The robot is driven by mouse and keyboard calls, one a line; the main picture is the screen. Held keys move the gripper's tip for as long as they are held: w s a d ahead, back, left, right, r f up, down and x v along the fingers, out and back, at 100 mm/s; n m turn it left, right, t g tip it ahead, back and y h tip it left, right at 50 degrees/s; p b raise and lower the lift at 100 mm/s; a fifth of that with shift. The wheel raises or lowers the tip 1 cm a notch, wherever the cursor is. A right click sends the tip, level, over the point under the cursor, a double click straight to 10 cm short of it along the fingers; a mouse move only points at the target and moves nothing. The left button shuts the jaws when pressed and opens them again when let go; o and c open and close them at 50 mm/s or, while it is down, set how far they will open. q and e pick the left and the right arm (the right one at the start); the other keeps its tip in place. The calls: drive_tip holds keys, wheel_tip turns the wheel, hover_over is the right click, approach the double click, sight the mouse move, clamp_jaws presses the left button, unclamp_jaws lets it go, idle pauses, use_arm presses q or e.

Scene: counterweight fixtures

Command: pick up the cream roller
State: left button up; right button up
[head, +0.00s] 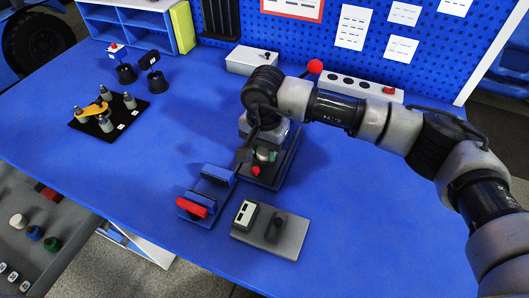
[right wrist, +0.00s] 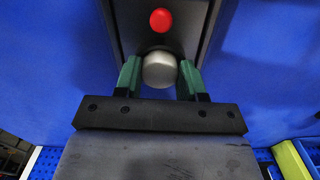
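The cream roller (right wrist: 159,70) is a pale rounded piece over a dark fixture plate (right wrist: 127,22). In the right wrist view, my right gripper (right wrist: 160,76) has one green finger on each side of it. The fingers are partly closed, with no clear gap to the roller, so the gripper looks shut on it. In the head view, my right gripper (head: 263,155) is low over the dark fixture near the table's middle and hides most of the roller. I cannot tell whether the roller touches the plate. My left gripper is not in view.
A red knob (right wrist: 161,20) is on the same fixture, just beyond the roller. A blue fixture with a red bar (head: 196,206) and a grey block fixture (head: 270,230) stand in front. A black plate with pegs (head: 108,117) is at left. The blue table is clear at right.

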drive_tip(key=shift+c, duration=1.1)
